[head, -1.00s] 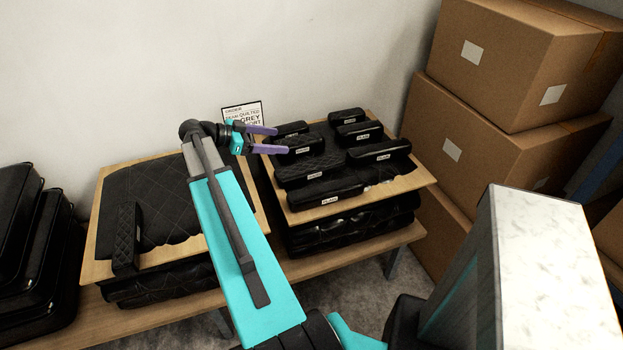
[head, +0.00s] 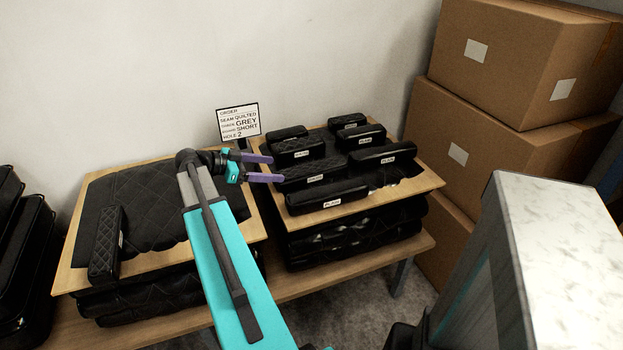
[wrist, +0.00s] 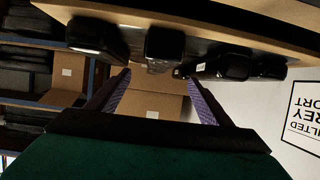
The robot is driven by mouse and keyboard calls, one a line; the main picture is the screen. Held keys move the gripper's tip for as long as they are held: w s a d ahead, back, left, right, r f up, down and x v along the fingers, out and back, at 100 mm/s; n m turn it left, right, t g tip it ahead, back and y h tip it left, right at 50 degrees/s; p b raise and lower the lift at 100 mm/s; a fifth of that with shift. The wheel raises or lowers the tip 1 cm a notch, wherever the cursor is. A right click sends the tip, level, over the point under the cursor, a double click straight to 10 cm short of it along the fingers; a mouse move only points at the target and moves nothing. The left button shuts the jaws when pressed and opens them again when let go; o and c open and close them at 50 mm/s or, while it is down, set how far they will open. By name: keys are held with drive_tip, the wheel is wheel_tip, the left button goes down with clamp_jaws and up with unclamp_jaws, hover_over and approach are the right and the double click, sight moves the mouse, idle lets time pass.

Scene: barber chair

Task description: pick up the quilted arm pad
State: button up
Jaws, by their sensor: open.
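Several black arm pads with white labels stand on the right wooden board. A quilted-looking pad (head: 318,169) lies in the middle row, and another quilted-looking one (head: 298,150) is behind it. A further quilted pad (head: 107,245) stands on the left board. My gripper (head: 277,168) is open and empty, its purple fingers at the left end of the middle-row pad; I cannot tell the height gap. In the wrist view the picture is upside down: my open fingers (wrist: 158,100) have nothing between them, and dark pads (wrist: 165,45) show along the board edge.
An order sign (head: 238,122) reading quilted, grey, short, hole 2 stands behind the boards. Smooth-looking pads (head: 327,197) crowd around the quilted ones. Cardboard boxes (head: 470,150) are stacked at the right. The left board (head: 75,272) has a quilted black cover.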

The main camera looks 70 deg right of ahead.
sight(306, 171)
drive_tip(key=shift+p+x, duration=0.5)
drive_tip(key=shift+x, duration=3.85)
drive_tip(key=shift+p+x, duration=0.65)
drive_tip(key=shift+x, duration=1.95)
drive_tip(key=c, duration=1.5)
